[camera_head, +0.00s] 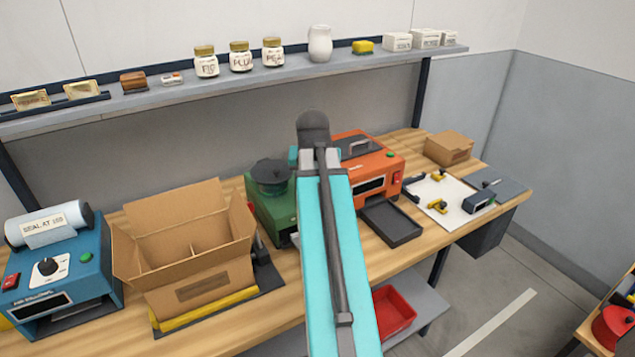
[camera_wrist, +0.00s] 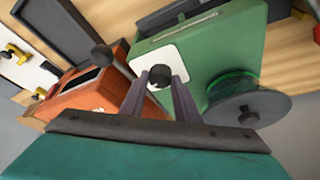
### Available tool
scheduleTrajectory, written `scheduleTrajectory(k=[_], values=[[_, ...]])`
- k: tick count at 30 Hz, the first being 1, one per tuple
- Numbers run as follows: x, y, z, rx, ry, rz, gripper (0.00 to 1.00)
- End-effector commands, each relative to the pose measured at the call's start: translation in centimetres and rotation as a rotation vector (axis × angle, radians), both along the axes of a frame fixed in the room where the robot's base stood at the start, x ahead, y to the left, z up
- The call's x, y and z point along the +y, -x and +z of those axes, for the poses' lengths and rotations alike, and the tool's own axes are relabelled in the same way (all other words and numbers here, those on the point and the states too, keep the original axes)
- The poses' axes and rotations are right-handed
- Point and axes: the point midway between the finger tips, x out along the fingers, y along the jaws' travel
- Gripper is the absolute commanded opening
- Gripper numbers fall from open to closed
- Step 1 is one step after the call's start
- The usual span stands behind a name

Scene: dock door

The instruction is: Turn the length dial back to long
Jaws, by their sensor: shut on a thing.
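The length dial (camera_wrist: 160,76) is a small black knob on a white plate (camera_wrist: 178,58) on the green machine (camera_wrist: 222,45). In the wrist view my gripper (camera_wrist: 160,84) has one finger on each side of the knob and is shut on it. Which way the dial points cannot be read, and no markings show on the plate. In the head view the green machine (camera_head: 258,205) stands mid-bench with a dark round reel (camera_head: 271,175) on top. My turquoise arm covers its right side, and the dial and my gripper are hidden there.
The orange machine (camera_head: 385,165) stands close on the right, with a dark tray (camera_head: 390,222) in front. A black ball-ended lever (camera_wrist: 102,56) shows close to my fingers. An open carton (camera_head: 185,245) and a blue machine (camera_head: 75,255) with its own dial stand left.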

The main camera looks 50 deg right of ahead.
Motion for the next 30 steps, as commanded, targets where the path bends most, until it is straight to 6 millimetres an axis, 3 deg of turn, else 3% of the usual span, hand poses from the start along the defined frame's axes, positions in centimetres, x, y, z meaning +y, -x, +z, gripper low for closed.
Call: scheduleTrajectory(k=[15, 16, 19, 30], values=[[-0.1, 0.08, -0.04, 0.002, 0.001, -0.028, 0.06], [-0.1, 0.08, -0.04, 0.002, 0.001, -0.028, 0.32], [-0.09, 0.07, -0.04, 0.001, 0.001, -0.027, 0.47], [-0.01, 0.04, 0.08, 0.0, 0.0, -0.025, 0.47]])
